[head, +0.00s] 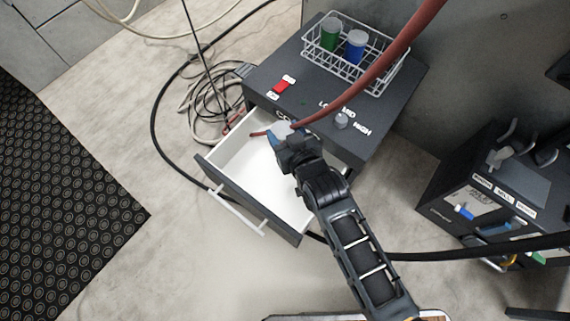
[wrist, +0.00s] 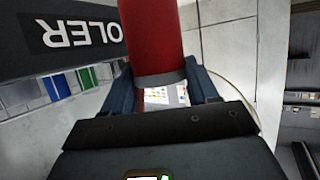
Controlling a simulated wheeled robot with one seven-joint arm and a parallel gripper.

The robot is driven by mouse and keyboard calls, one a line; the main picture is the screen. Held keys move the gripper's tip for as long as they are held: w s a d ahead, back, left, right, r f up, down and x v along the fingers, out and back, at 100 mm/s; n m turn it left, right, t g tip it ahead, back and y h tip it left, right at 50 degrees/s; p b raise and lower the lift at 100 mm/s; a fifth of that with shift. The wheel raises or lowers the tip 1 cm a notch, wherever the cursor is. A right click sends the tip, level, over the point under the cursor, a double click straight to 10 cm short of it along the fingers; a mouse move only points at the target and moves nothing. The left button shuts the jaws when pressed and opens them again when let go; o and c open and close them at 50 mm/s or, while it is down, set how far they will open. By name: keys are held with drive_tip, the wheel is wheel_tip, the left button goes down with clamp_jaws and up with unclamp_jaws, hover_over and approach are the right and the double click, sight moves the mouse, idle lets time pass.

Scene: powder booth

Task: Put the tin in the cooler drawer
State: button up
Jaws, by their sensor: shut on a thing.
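A red tin (wrist: 152,35) with a grey band sits between the blue fingers of my gripper (wrist: 165,88) in the wrist view. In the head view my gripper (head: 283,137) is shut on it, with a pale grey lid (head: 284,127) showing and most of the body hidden. The cooler (head: 385,105) is a dark cabinet, and its drawer (head: 226,195) is pulled out with a white, empty-looking interior. The gripper and tin are over the drawer's back part, close to the cooler front. Their height above the drawer floor is hard to tell.
A red hose (head: 385,60) runs from the upper right down to my gripper, crossing the cooler. A wire basket (head: 394,72) with a green tin (head: 330,34) and a blue tin (head: 355,46) stands on top. Cables lie left; a dark cabinet (head: 500,190) stands right.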

wheel_tip(320, 180, down, 9)
drive_tip(key=b, duration=0.3)
drive_tip(key=shift+f, duration=0.15)
drive_tip(key=shift+b, duration=0.3)
drive_tip(key=shift+f+b, duration=0.3)
drive_tip(key=shift+f, duration=0.15)
drive_tip(key=shift+f, duration=0.2)
drive_tip(key=o, duration=1.2)
drive_tip(key=shift+r, duration=0.15)
